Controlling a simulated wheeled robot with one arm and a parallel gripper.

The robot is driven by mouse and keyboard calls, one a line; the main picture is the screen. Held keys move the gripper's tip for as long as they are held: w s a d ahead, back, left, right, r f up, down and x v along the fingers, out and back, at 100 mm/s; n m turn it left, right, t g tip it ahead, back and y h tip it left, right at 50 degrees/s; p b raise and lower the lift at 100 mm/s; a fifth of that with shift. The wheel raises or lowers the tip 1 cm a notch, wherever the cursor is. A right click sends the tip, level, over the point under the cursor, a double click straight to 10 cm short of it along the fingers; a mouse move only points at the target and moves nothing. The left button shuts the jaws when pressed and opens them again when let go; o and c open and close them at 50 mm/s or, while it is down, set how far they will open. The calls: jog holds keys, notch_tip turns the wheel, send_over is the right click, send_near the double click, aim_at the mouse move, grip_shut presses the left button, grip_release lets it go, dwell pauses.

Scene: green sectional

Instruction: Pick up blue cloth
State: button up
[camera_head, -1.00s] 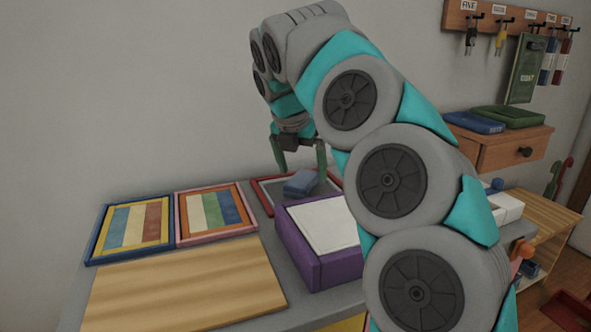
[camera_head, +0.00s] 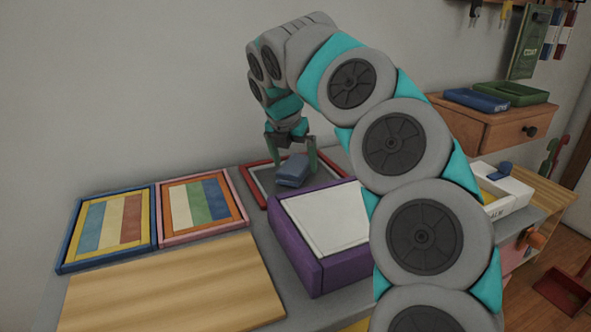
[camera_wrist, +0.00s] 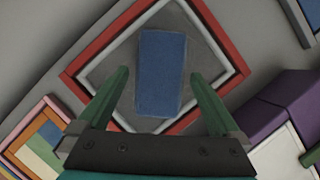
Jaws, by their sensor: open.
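The blue cloth (camera_head: 294,170) is a small folded block lying in a red-framed tray (camera_head: 257,199) at the back of the table. In the wrist view the cloth (camera_wrist: 161,73) lies on the tray's grey floor, its long side running away from me. My gripper (camera_head: 292,168) is open above the cloth, pointing down. In the wrist view its two green fingers (camera_wrist: 157,78) stand on either side of the cloth's near end, apart from it. I cannot tell the exact height of the fingertips over the cloth.
A purple box (camera_head: 296,244) with a white top stands just in front of the tray. Two striped framed panels (camera_head: 106,226) (camera_head: 201,205) and a wooden board (camera_head: 172,289) lie to the left. A wooden drawer unit (camera_head: 492,128) is at the right.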

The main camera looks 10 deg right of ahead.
jog(key=shift+w+f, duration=0.1)
jog(key=shift+f, duration=0.2)
jog(key=shift+c, duration=0.2)
jog(key=c, duration=1.3)
jog(key=shift+r, duration=0.1)
